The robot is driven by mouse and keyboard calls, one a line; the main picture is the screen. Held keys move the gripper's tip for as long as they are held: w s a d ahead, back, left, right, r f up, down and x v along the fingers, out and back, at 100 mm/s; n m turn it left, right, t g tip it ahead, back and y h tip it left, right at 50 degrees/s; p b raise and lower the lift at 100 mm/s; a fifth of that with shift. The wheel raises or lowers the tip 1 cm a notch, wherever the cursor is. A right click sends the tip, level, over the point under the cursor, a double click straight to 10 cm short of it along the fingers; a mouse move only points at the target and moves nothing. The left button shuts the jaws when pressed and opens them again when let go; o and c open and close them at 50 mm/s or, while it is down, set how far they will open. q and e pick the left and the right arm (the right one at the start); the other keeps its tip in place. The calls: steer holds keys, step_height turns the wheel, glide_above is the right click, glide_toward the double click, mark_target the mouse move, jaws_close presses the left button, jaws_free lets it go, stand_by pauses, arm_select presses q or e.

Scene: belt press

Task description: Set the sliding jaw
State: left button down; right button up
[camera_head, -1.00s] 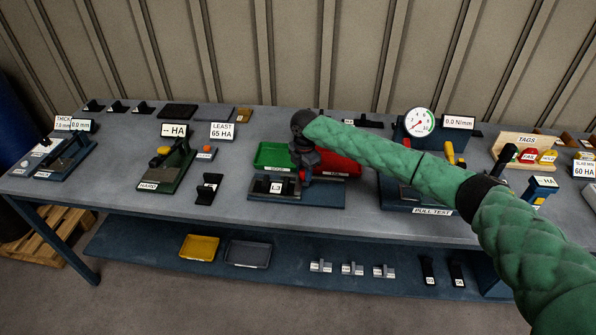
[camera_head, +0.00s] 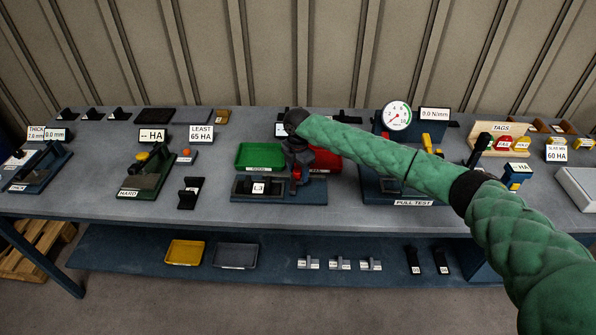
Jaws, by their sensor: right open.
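A low dark blue fixture (camera_head: 313,192) stands near the front of the bench, with a dark block carrying a small white label (camera_head: 258,188) on its left part. I take the sliding jaw to be part of this fixture, but I cannot make it out clearly. My right gripper (camera_head: 297,184) points down over the fixture, right of the labelled block. It is open. A small red part shows at its fingers; I cannot tell whether they touch it. The gripper and wrist hide part of the fixture. My left gripper is not in view.
Behind the fixture are a green tray (camera_head: 260,156) and a red tray (camera_head: 326,161), partly hidden by my arm. The hardness tester (camera_head: 147,176) stands left and the pull-test stand (camera_head: 375,187) right. Yellow (camera_head: 185,252) and grey (camera_head: 235,256) trays lie on the lower shelf.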

mark_target(298, 170)
steer(key=shift+r, duration=0.3)
step_height(298, 170, up, 6)
steer(key=b, duration=0.2)
steer(key=shift+f+b, duration=0.1)
steer(key=shift+b, duration=0.3)
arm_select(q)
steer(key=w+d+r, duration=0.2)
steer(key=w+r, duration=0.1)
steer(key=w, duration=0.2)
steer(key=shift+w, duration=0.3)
arm_select(e)
steer(key=shift+r, duration=0.6)
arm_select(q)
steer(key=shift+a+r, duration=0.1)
